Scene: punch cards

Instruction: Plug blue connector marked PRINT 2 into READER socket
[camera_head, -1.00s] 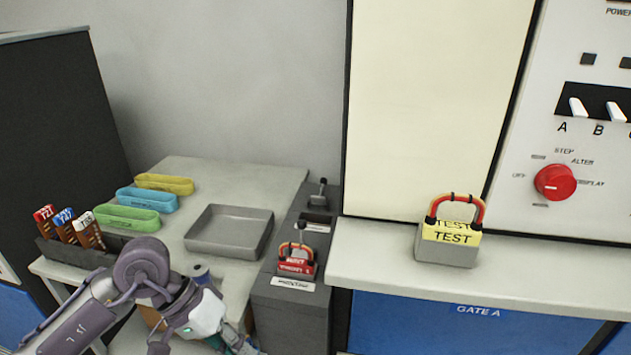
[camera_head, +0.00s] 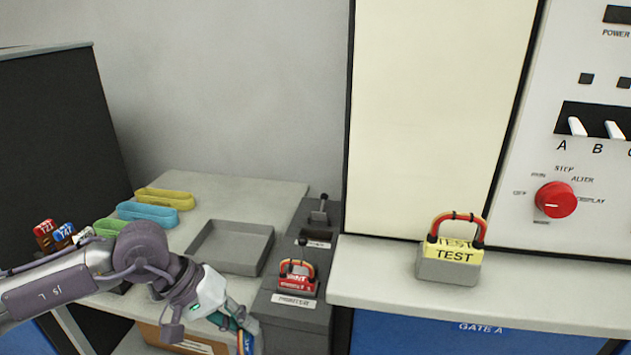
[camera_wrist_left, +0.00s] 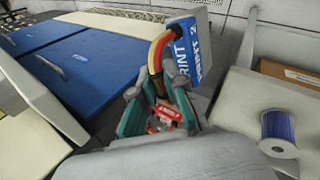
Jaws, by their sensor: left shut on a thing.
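The blue connector (camera_wrist_left: 186,48), with PRINT 2 lettering and a striped red, yellow and black handle, shows in the left wrist view. My left gripper (camera_wrist_left: 160,100) is shut on its handle. In the head view my left gripper (camera_head: 238,338) is low, left of the grey socket box, and the connector is mostly hidden or cut off by the lower edge. A red connector (camera_head: 296,278) sits on that box above a PRINTER label (camera_head: 294,300). No READER label is legible. My right gripper is out of view.
A yellow TEST connector (camera_head: 450,256) stands on the pale ledge (camera_head: 530,295) at right. A grey tray (camera_head: 230,247) lies on the left table, beside yellow (camera_head: 163,197) and blue loops (camera_head: 148,214). A blue spool (camera_wrist_left: 277,130) is right in the wrist view.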

